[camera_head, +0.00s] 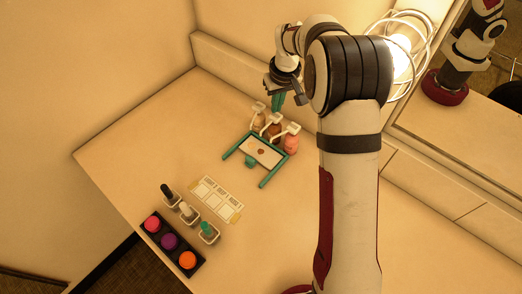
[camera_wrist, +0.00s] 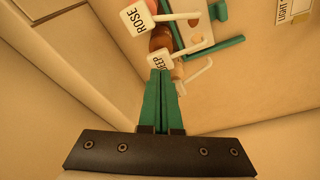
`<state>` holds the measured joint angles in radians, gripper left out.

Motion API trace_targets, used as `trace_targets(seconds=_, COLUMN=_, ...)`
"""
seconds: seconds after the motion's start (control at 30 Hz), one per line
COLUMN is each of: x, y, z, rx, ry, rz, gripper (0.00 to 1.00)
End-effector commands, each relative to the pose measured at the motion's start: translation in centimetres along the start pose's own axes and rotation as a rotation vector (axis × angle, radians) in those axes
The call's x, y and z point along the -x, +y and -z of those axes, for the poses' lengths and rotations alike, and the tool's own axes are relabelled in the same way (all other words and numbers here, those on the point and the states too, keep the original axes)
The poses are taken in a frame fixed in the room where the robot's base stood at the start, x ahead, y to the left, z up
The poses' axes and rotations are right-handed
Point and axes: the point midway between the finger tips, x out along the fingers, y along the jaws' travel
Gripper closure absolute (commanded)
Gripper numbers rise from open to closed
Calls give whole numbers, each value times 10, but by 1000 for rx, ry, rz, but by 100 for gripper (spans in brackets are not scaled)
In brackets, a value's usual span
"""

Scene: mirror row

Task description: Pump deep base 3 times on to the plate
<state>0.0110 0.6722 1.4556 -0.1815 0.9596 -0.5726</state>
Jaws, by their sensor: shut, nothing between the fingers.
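The deep base bottle (camera_head: 274,130) stands in the middle of a row of three pump bottles. Its white pump top, labelled DEEP (camera_wrist: 160,60), shows in the wrist view just beyond my fingertips. The white plate (camera_head: 251,148) lies in front of the bottles on a teal frame, with a brown spot (camera_head: 261,151) on it. The plate also shows in the wrist view (camera_wrist: 190,27). My gripper (camera_head: 279,104) is shut and empty, its teal fingers (camera_wrist: 163,80) together over the near edge of the DEEP top. I cannot tell whether they touch it.
The rose bottle (camera_head: 292,145) and a light-toned bottle (camera_head: 258,117) flank the deep one closely. A printed card (camera_head: 216,199), small brush holders (camera_head: 188,212) and a black tray (camera_head: 185,250) of coloured pots lie farther forward. A lamp and mirror stand right of my arm.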

Motion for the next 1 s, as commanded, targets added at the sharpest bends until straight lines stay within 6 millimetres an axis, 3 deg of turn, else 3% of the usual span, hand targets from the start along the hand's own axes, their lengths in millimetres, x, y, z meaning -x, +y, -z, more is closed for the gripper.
trace_targets(seconds=0.37, x=-1, y=0, z=0, rx=0, ry=-1, rz=0, gripper=100)
trace_targets(seconds=1.0, x=-24, y=0, z=-5, rx=-1, ry=-1, rz=0, gripper=100)
